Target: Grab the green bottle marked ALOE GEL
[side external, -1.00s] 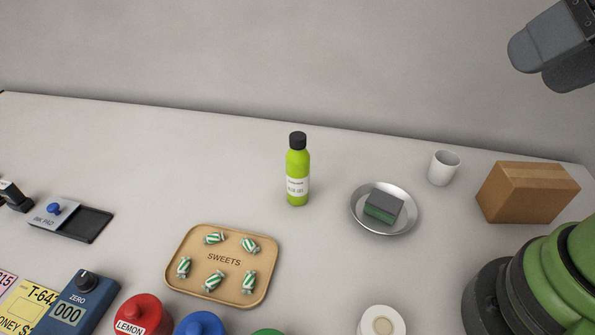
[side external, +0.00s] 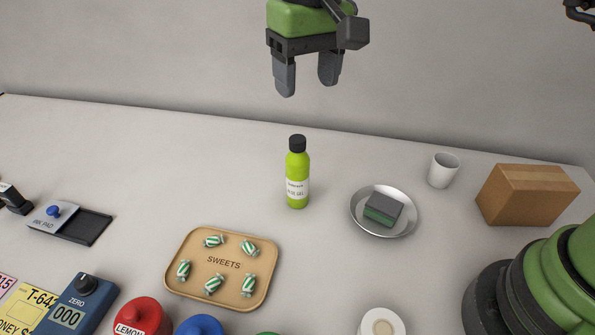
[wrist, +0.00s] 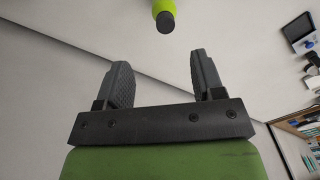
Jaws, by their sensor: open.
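The green bottle (side external: 297,172) with a black cap and a white label stands upright on the counter in the middle of the side view. The label's small print looks like ALOE GEL but is not sharp. My gripper (side external: 307,86) is open and empty, pointing down above the bottle and apart from it. In the wrist view, the bottle's dark cap and green shoulder (wrist: 163,8) show at the top edge, beyond the open fingers (wrist: 158,80); the rest of the bottle is cut off.
A metal dish (side external: 408,222) with a dark green block in it, a white cup (side external: 444,170) and a cardboard box (side external: 527,194) are to the right. A SWEETS tray (side external: 180,275) holds wrapped candies in front left. An ink pad (side external: 53,217) lies far left. Counter around the bottle is clear.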

